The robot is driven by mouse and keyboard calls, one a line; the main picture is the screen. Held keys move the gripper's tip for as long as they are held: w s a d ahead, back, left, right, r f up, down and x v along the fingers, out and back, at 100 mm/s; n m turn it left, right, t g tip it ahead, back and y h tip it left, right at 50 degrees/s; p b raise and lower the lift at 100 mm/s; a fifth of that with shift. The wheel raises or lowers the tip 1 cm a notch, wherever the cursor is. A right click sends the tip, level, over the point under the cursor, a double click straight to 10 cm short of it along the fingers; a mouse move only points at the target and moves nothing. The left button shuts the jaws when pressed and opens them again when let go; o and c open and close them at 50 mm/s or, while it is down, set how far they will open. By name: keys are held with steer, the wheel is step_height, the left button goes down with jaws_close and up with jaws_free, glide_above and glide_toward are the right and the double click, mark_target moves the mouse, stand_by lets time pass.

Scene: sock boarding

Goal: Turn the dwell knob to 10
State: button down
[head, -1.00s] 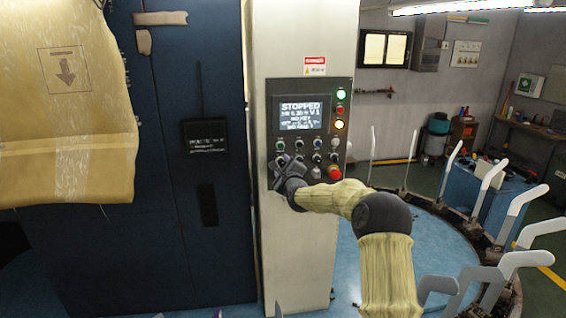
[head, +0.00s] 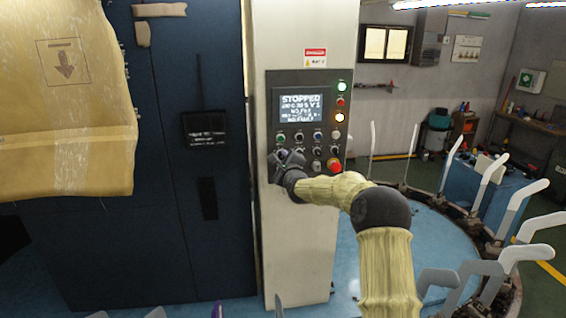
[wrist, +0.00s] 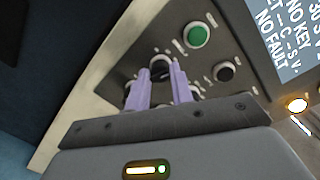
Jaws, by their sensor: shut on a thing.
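The control panel (head: 334,100) stands on a pale column, with a screen (head: 301,108) reading STOPPED above rows of small knobs and buttons. My gripper (head: 279,155) is at the panel's lower left. In the wrist view its two purple fingers (wrist: 163,85) are shut on a dark knob (wrist: 160,64), one finger on each side. The knob's label and pointer setting are too small and partly hidden to read, so I cannot tell its value. My gripper hides the lower left controls in the head view.
A green button (wrist: 196,35) and another black knob (wrist: 226,71) sit close to the fingers. A red emergency button (head: 335,166) is at the panel's lower right. A dark blue cabinet (head: 165,230) stands left; a ring of white sock boards (head: 524,258) is at right.

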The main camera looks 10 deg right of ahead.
steer(key=n+b, duration=0.2)
steer(key=b, duration=0.2)
steer(key=shift+f, duration=0.2)
steer(key=n+b, duration=0.4)
steer(key=shift+a+r+n+g, duration=0.1)
steer(key=shift+r+n+g, duration=0.05)
steer(key=shift+n+g, duration=0.2)
steer(key=n+b, duration=0.2)
steer(key=n, duration=0.2)
steer(key=shift+r+h, duration=0.1)
steer(key=shift+h, duration=0.2)
steer(key=shift+r+n+b, duration=0.1)
steer(key=shift+n+b, duration=0.5)
steer(key=shift+n, duration=1.35)
steer(key=c, duration=1.3)
jaws_free()
steer(key=shift+a, duration=0.1)
steer(key=shift+o, duration=0.2)
steer(key=shift+s, duration=0.1)
